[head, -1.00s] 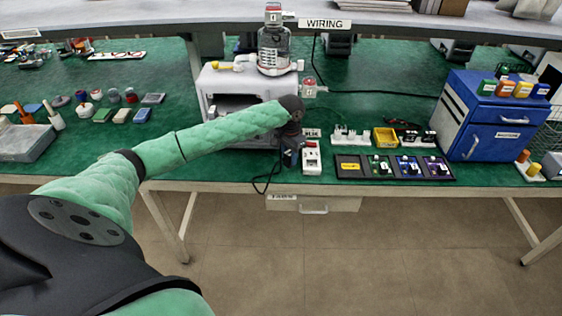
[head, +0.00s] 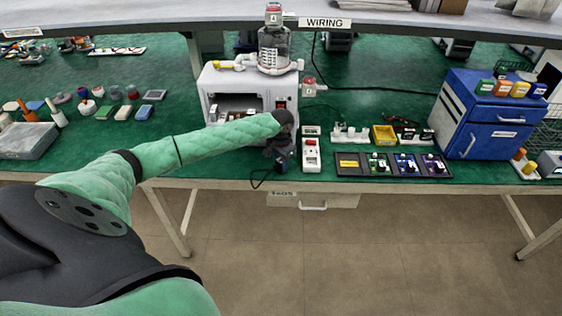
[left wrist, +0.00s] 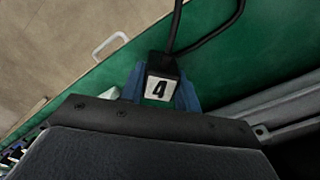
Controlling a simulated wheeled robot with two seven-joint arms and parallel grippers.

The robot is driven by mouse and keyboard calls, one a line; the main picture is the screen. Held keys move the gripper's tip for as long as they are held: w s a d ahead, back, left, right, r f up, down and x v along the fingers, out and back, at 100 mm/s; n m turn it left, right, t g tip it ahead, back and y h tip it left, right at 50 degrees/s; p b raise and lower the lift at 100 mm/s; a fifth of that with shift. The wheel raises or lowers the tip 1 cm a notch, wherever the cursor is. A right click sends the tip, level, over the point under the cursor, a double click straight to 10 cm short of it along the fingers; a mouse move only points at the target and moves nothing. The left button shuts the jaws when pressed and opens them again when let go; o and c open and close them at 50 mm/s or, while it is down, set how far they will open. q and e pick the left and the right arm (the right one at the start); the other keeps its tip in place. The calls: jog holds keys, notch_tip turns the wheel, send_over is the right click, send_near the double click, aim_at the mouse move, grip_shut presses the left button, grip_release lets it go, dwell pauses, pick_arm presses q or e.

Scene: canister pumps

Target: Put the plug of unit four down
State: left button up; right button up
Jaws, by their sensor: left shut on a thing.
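The plug of unit four (left wrist: 160,87) shows in the left wrist view as a dark block with a white label marked 4. A black cable runs from it. My left gripper (head: 281,162) is shut on the plug, with its blue fingers on both sides of it. In the head view the gripper is near the table's front edge, in front of the white pump unit (head: 214,92), and the plug is too small to make out clearly. A loop of its cable (head: 262,181) hangs over the table edge. My right gripper is not in view.
A white power strip with a red switch (head: 311,154) lies just right of my left gripper. Beyond it are a dark tray of coloured parts (head: 345,170), a yellow bin (head: 384,135) and a blue cabinet (head: 490,115).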

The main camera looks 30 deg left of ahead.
pick_arm(q)
jog(key=shift+f, duration=0.1)
jog(key=o, duration=1)
jog(key=shift+c, duration=0.2)
